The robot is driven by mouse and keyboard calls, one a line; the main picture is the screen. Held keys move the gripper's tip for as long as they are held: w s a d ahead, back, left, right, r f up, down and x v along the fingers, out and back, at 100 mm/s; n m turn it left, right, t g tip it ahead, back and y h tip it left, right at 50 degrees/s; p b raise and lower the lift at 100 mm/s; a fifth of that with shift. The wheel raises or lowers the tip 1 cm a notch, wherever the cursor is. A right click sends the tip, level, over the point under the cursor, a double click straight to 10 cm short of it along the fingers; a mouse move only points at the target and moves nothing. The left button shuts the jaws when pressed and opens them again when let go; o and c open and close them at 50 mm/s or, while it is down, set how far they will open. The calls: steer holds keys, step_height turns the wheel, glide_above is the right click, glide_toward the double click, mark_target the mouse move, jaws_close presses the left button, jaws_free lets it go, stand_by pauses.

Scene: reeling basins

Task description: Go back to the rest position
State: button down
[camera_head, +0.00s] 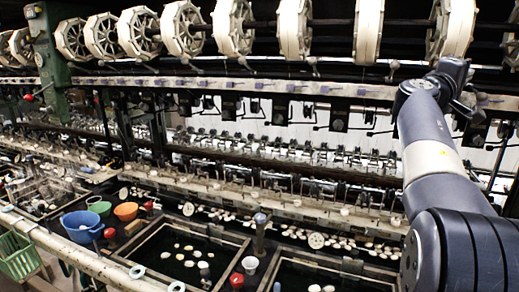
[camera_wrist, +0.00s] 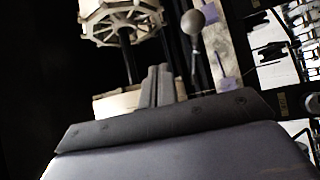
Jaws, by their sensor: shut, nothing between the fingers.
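My gripper shows in the wrist view (camera_wrist: 158,86), with its two grey fingers side by side and touching. It is shut and holds nothing. Behind it in that view are a pale octagonal reel (camera_wrist: 122,20) and a grey ball-ended lever (camera_wrist: 195,30). In the head view my arm rises along the right side and its wrist end is up near the row of reels. The fingers cannot be made out clearly there.
A row of pale reels (camera_head: 234,27) runs along the top of the machine. Below are dark water basins (camera_head: 190,222) with white cocoons. A blue bowl (camera_head: 82,226), an orange bowl (camera_head: 126,211) and a green basket (camera_head: 18,257) are at the left.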

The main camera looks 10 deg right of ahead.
steer(key=r+b+v, duration=0.1)
steer(key=v, duration=0.5)
steer(key=shift+s+a+n+y, duration=0.25)
steer(key=shift+n+y, duration=0.05)
steer(key=shift+a, duration=0.1)
